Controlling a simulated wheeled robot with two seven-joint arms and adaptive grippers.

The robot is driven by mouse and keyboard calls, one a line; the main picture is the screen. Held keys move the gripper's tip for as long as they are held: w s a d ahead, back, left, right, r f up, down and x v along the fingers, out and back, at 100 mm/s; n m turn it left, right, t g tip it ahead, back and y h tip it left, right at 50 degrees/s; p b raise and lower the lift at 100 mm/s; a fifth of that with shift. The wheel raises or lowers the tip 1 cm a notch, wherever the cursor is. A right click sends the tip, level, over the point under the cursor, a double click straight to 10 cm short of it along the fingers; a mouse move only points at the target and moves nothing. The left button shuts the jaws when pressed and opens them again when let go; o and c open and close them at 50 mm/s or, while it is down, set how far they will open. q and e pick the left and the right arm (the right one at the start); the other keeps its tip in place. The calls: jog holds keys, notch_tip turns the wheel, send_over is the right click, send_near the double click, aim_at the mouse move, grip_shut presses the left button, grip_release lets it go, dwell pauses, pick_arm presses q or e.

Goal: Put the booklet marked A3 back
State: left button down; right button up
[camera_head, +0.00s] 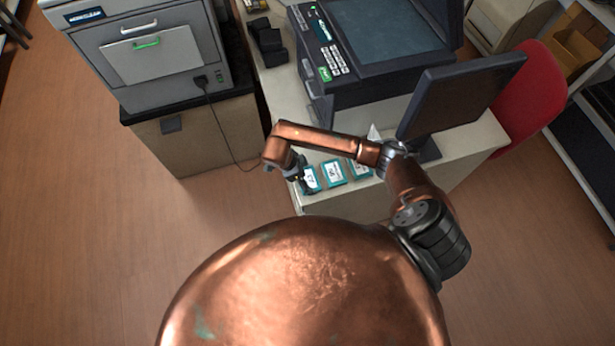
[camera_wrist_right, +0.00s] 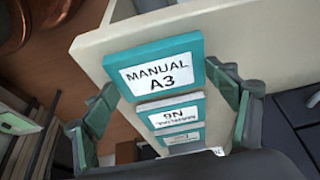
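The teal booklet marked MANUAL A3 (camera_wrist_right: 162,74) shows in the right wrist view, its white label facing the camera. My right gripper (camera_wrist_right: 165,88) is open, with one dark green finger on each side of this booklet; whether they touch it I cannot tell. A second teal booklet (camera_wrist_right: 170,115) with an upside-down label and a third one (camera_wrist_right: 184,137) lie behind it in a row. In the head view my right gripper (camera_head: 297,173) is at the leftmost teal booklet (camera_head: 311,180), with two more to its right. My left gripper is not in view.
The booklets are at the near end of a pale desk (camera_head: 440,160). A large dark printer (camera_head: 380,50) and a dark monitor (camera_head: 460,95) stand close behind. A grey machine (camera_head: 150,50) on a cabinet stands left, its cable hanging in the gap. A red chair (camera_head: 530,95) is right.

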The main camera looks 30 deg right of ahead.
jog(key=o, duration=0.5)
jog(key=shift+r, duration=0.1)
jog(key=v, duration=1.2)
